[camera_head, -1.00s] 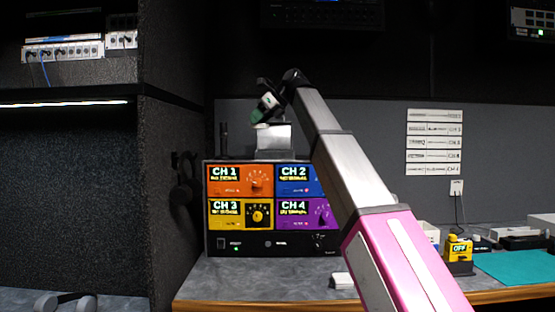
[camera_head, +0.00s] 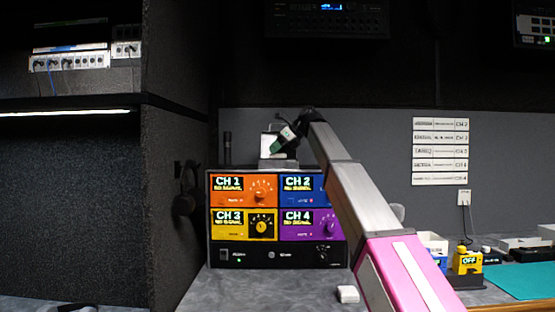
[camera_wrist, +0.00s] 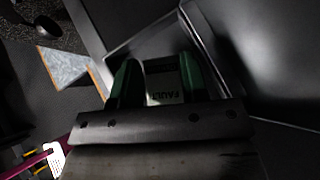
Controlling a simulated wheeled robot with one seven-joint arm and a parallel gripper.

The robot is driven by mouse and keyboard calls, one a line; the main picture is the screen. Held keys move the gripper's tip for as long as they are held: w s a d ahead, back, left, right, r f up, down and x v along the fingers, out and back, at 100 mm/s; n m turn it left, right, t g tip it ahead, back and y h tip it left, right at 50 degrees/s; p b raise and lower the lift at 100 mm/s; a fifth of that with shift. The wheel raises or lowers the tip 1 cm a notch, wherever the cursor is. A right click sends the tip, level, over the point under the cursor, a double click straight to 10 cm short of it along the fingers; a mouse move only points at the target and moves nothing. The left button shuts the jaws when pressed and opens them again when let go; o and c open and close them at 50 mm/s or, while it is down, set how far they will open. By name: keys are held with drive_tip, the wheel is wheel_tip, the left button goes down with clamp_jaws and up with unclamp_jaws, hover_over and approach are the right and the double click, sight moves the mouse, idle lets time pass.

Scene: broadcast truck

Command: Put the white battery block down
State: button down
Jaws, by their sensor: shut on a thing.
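The channel unit (camera_head: 277,251) with coloured CH 1 to CH 4 panels stands on the grey desk (camera_head: 250,290). A small white block (camera_head: 347,294) lies in front of it. A yellow device (camera_head: 467,262) reading OFF and a teal mat (camera_head: 520,281) are at right. A dark partition (camera_head: 178,230) stands left.

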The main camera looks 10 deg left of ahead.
drive_tip(key=shift+f, duration=1.8)
drive_tip(key=c, duration=0.6)
unclamp_jaws()
drive_tip(key=shift+f, duration=0.15)
drive_tip(key=shift+c, duration=0.2)
drive_tip(key=shift+r, duration=0.2)
drive_tip(key=v, duration=1.2)
